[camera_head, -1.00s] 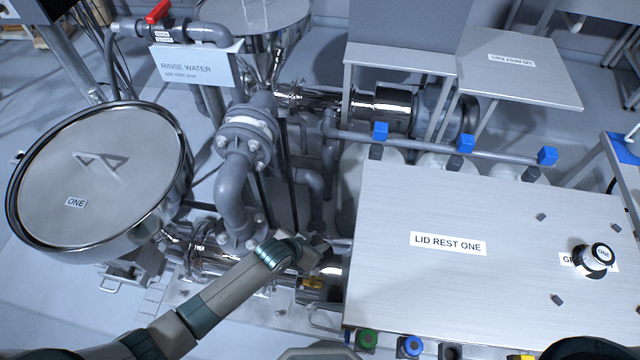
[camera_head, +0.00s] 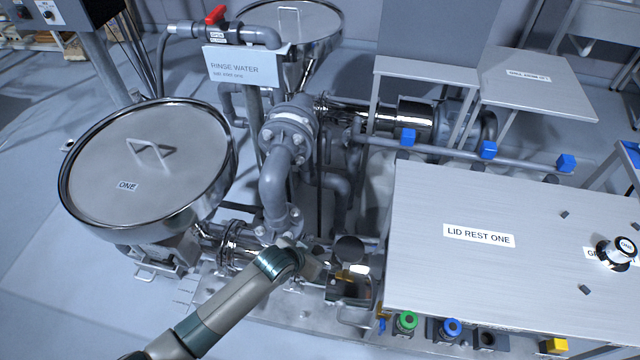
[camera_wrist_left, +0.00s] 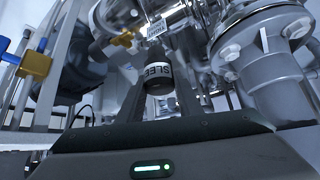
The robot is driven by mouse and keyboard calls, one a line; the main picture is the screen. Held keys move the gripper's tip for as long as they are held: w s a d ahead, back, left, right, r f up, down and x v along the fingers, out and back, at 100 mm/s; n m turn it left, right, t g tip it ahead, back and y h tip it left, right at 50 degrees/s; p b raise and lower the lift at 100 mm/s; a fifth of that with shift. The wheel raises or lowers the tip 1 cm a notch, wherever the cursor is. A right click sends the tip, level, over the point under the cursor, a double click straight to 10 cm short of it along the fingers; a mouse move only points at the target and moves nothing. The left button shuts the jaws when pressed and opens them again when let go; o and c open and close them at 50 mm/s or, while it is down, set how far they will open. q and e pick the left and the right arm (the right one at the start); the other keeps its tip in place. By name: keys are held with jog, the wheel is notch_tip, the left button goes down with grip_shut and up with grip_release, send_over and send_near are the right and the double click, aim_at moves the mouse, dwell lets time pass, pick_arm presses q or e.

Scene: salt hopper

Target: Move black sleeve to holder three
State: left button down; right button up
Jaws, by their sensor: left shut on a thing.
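My left gripper (camera_head: 330,268) is at the pipework left of the lid rest table. In the left wrist view a black sleeve (camera_wrist_left: 158,76) with a white band lettered "SLEE" sits between the fingers, and the gripper is shut on it. In the head view a dark round top (camera_head: 348,249) at the fingertips looks like the same sleeve. Along the table's front edge are a green-ringed holder (camera_head: 405,322), a blue-ringed holder (camera_head: 451,328), a dark holder that looks empty (camera_head: 488,340) and a yellow piece (camera_head: 555,345). No holder numbers are readable. My right gripper is not in view.
The lid rest table (camera_head: 450,280) stands to the right, with a black and white knob (camera_head: 617,252) on it. A lidded hopper (camera_head: 145,165) stands to the left. Grey pipes (camera_head: 275,185) and a rinse water sign (camera_head: 243,66) rise behind the arm.

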pick_arm(q)
jog(key=s+a+r+n+t+y+b, duration=0.1)
jog(key=a+r+n+y+b, duration=0.3)
jog(key=a+r, duration=1.5)
jog(key=r+n+b, duration=0.1)
jog(key=n+b, duration=0.1)
jog(key=n, duration=0.1)
jog(key=shift+s+a+r+t+y, duration=0.3)
jog(key=shift+s+a+r+y, duration=0.1)
jog(key=shift+d, duration=0.1)
